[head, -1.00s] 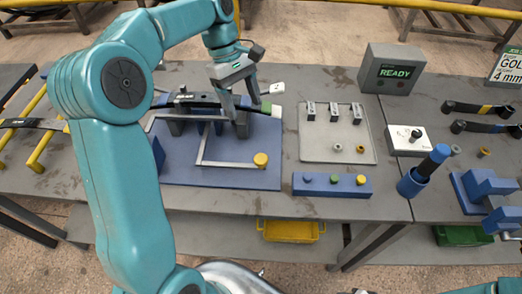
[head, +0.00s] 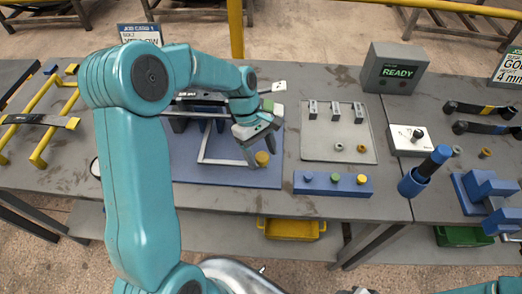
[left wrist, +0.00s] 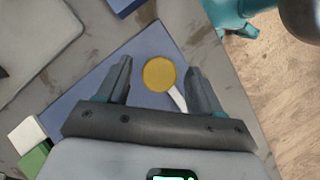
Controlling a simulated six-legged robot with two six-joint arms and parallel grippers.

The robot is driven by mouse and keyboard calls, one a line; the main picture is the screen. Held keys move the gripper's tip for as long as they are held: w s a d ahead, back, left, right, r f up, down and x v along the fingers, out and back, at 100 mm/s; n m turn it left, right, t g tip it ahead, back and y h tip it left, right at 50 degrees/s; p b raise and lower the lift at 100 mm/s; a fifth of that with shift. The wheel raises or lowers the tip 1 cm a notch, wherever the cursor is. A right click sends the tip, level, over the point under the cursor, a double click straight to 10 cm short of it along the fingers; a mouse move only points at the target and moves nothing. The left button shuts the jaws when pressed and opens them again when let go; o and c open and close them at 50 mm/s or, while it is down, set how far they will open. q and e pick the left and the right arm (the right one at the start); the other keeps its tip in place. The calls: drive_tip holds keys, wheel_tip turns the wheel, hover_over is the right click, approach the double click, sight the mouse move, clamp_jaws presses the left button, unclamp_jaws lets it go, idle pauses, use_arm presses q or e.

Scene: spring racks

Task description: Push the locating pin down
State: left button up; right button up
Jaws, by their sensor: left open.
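The locating pin appears to be the yellow round knob (head: 262,159) at the near right part of the blue fixture plate (head: 215,178). My left gripper (head: 262,155) is open above the knob, with a finger on either side of it in the picture. In the left wrist view the yellow knob (left wrist: 159,74) shows from above between the two spread fingers (left wrist: 159,67). I cannot tell whether the fingers touch it or how high they are. My left arm hides part of the fixture. My right gripper is out of view.
A blue block with coloured buttons (head: 332,184) lies right of the plate. A grey tray (head: 325,150) with small parts stands behind it. A blue holder (head: 411,184) with an upright tool and a grey READY box (head: 391,68) stand further right.

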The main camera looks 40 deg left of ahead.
use_arm(q)
drive_tip(key=shift+a, duration=0.1)
clamp_jaws()
wheel_tip(320, 180, down, 4)
drive_tip(key=shift+s+r+b, duration=0.1)
drive_tip(key=shift+r+b, duration=0.1)
drive_tip(key=shift+b, duration=1.05)
drive_tip(key=shift+f, duration=0.35)
drive_tip(key=shift+r, duration=0.15)
unclamp_jaws()
